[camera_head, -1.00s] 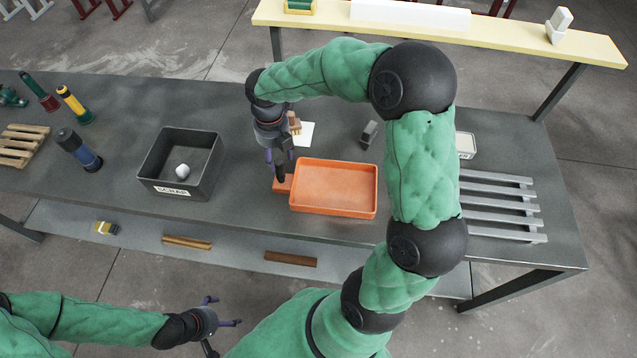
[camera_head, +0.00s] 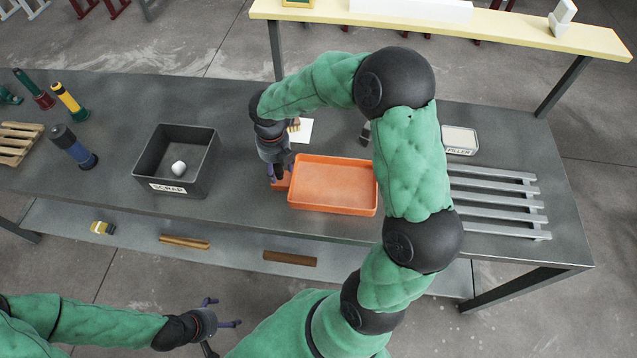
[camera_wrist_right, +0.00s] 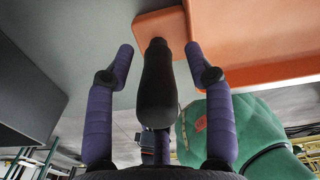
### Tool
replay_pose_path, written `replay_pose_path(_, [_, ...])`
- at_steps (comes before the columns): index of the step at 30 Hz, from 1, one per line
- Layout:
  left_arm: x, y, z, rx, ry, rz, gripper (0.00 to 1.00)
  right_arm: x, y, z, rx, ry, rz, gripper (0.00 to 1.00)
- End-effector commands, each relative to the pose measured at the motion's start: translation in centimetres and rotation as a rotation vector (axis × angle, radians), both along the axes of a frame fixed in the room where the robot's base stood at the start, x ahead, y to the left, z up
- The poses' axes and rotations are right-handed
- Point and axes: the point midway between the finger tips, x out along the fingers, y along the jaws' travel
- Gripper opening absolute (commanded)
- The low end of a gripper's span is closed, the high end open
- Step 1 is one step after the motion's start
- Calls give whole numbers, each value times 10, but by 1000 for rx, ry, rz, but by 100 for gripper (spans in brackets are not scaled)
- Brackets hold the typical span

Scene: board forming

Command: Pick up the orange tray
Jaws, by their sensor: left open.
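My left gripper (camera_head: 221,313) is open and empty in front of the bench, low in the head view.
A dark scrap bin (camera_head: 178,160) with a white lump inside stands left of the tray. A slatted grey rack (camera_head: 495,205) and a filler container (camera_head: 460,140) are to the right. A white sheet (camera_head: 302,131) lies behind the tray. My right arm hangs over the tray's right side.

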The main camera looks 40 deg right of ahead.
Motion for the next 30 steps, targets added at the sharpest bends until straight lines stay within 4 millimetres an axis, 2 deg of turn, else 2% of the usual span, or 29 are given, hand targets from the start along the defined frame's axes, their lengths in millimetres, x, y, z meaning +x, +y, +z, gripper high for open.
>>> replay_pose_path(1, [0, 0, 0, 0, 0, 0, 93, 0, 0, 0, 0, 0, 0, 37])
replay_pose_path(5, [0, 0, 0, 0, 0, 0, 93, 0, 0, 0, 0, 0, 0, 0])
replay_pose_path(20, [0, 0, 1, 0, 0, 0, 93, 0, 0, 5, -1, -1, 0, 0])
replay_pose_path(28, [0, 0, 10, 0, 0, 0, 93, 1, -1, 35, -2, -3, 0, 0])
replay_pose_path(30, [0, 0, 13, 0, 0, 0, 93, -6, 7, 45, 0, -2, 3, 0])
